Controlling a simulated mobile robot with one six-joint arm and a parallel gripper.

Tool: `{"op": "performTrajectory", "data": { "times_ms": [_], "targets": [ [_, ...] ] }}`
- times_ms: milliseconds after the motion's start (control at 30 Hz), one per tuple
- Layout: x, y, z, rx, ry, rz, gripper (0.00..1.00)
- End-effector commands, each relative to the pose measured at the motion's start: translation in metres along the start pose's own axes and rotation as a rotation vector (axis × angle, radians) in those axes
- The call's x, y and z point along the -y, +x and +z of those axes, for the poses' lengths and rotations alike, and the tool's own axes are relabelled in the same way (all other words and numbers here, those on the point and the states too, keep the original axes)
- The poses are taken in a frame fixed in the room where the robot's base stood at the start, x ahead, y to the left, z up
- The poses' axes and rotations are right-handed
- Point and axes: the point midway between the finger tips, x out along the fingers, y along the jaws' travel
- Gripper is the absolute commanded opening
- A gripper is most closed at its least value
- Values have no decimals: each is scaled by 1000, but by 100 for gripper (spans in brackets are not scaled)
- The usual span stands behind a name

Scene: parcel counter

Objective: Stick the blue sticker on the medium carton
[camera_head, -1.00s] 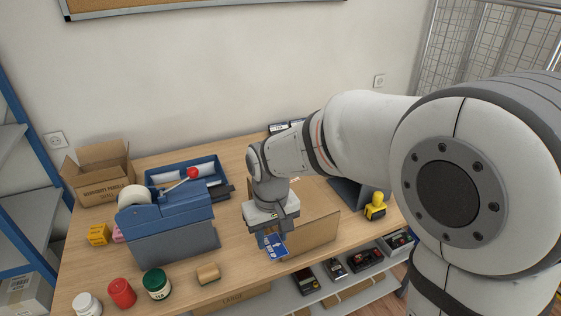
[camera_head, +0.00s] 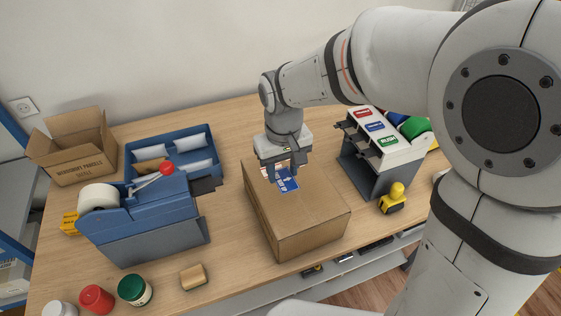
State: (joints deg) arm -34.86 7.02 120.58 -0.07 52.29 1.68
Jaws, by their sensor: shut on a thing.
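My gripper (camera_head: 282,168) points down over the back part of a closed brown carton (camera_head: 298,218) in the middle of the counter. It is shut on a blue sticker (camera_head: 288,181) with white print, which sits at or just above the carton's top. I cannot tell whether the sticker touches the carton. The far end of the carton's top is partly hidden by my gripper.
A sticker dispenser (camera_head: 380,150) with red, blue and green labels stands right of the carton, a yellow stamp (camera_head: 393,197) in front of it. A blue tape machine (camera_head: 140,215), blue tray (camera_head: 180,135) and open box (camera_head: 80,150) are left. A sponge (camera_head: 193,277) and several jars lie in front.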

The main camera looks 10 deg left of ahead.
Motion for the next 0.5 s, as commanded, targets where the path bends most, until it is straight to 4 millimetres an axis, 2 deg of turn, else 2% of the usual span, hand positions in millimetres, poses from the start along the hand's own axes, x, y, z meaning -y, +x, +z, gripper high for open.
{"op": "performTrajectory", "data": {
  "times_ms": [500],
  "targets": [
    [2,60,0,1,-5,0,31]
  ]
}}
